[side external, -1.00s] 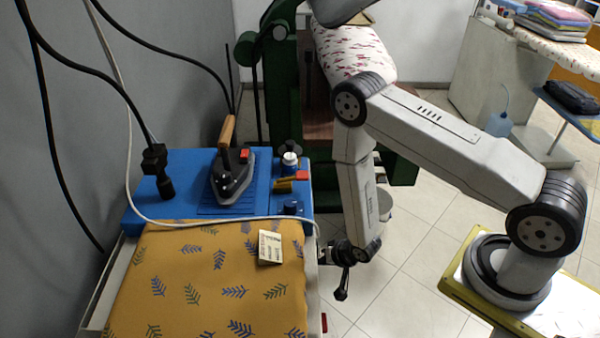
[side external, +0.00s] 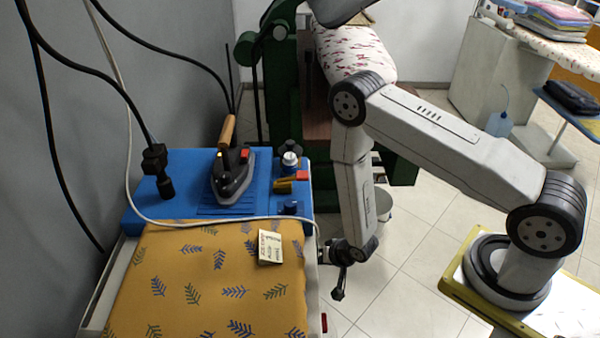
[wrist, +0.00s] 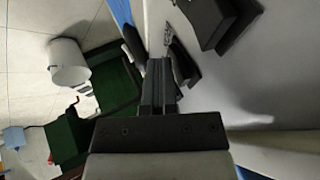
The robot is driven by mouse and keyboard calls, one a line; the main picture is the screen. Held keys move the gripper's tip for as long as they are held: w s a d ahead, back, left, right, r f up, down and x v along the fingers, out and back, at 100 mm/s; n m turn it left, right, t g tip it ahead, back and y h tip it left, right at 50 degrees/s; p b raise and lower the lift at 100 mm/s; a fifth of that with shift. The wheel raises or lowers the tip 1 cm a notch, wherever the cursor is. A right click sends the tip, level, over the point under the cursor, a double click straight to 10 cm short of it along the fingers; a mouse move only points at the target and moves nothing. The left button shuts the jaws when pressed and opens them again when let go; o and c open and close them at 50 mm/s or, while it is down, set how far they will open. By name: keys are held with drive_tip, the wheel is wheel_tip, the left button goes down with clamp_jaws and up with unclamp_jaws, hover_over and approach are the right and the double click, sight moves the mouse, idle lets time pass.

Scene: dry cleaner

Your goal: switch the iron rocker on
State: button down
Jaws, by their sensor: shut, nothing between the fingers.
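In the wrist view my gripper's fingers (wrist: 160,72) are together and empty. Just beyond the fingertips, a small dark fitting (wrist: 180,55) and a light plate with markings (wrist: 168,34) show near the pale side panel (wrist: 245,85). A larger black housing (wrist: 218,18) juts from that panel at the upper right. I cannot make out the rocker or its position. The iron (side external: 233,175) with its wooden handle stands on the blue rest, away from my gripper.
The yellow leaf-patterned board (side external: 205,290) carries a paper tag (side external: 270,247) and a white cord. A white bin (wrist: 69,62) and green machine base (wrist: 110,85) stand nearby. Tiled floor (side external: 420,235) is open.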

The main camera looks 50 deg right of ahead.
drive_tip(key=shift+r, duration=0.6)
drive_tip(key=s+d+r, duration=0.3)
drive_tip(key=s+r, duration=0.5)
drive_tip(key=shift+s+d+r, duration=0.2)
drive_tip(key=shift+s+r, duration=0.05)
drive_tip(key=shift+r, duration=0.05)
idle(0.6)
idle(0.4)
